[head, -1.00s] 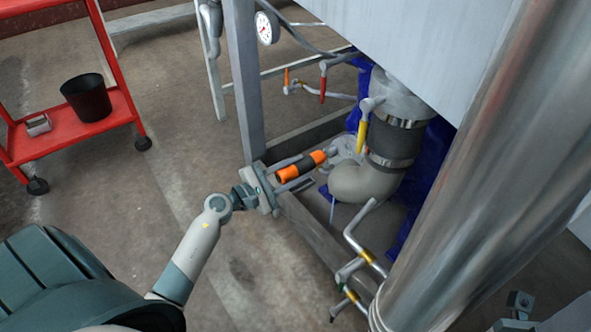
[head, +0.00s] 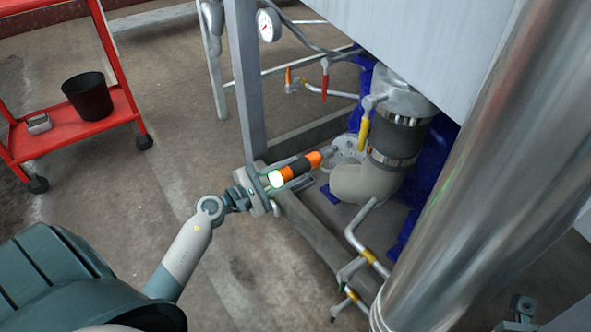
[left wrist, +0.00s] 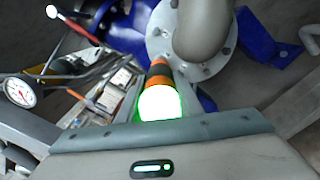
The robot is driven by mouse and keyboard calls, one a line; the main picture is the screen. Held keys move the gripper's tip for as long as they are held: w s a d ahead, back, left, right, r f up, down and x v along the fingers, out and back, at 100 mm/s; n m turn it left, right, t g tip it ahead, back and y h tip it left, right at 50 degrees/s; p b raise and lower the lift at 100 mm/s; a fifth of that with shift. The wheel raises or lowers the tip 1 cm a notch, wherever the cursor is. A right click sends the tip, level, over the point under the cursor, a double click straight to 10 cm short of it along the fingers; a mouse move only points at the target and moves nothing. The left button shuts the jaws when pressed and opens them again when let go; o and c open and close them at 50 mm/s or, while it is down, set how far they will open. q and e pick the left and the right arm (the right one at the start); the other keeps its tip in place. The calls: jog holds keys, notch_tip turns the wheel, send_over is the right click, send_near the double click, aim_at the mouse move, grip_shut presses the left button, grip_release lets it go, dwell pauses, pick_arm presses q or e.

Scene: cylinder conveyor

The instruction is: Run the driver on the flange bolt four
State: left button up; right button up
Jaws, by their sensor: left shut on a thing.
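The driver (head: 297,168) is orange and black, and its rear end glows bright green-white. My left gripper (head: 284,177) is shut around it, with the driver pointing at the pipe flange (head: 349,147). In the left wrist view the driver (left wrist: 160,82) stands upright in the picture, its far end at the lower left rim of the round grey flange (left wrist: 214,68). Several bolts show around that flange's rim. The driver's tip and the bolt under it are hidden by the driver's body, so contact cannot be told.
A grey pipe elbow (head: 362,183) and a yellow-handled valve (head: 363,134) crowd the flange. A metal frame post (head: 243,80) and a large shiny pipe (head: 465,170) flank the space. A red cart (head: 75,130) with a black bucket (head: 87,97) stands left on open floor.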

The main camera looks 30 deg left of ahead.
aim_at(273, 180)
pick_arm(q)
jog(key=shift+s+a+r, duration=0.1)
jog(key=shift+s+a, duration=0.1)
jog(key=shift+s, duration=0.3)
jog(key=shift+b+v, duration=0.5)
jog(key=shift+v, duration=0.55)
jog(key=shift+s+a, duration=0.2)
jog(key=shift+s, duration=0.25)
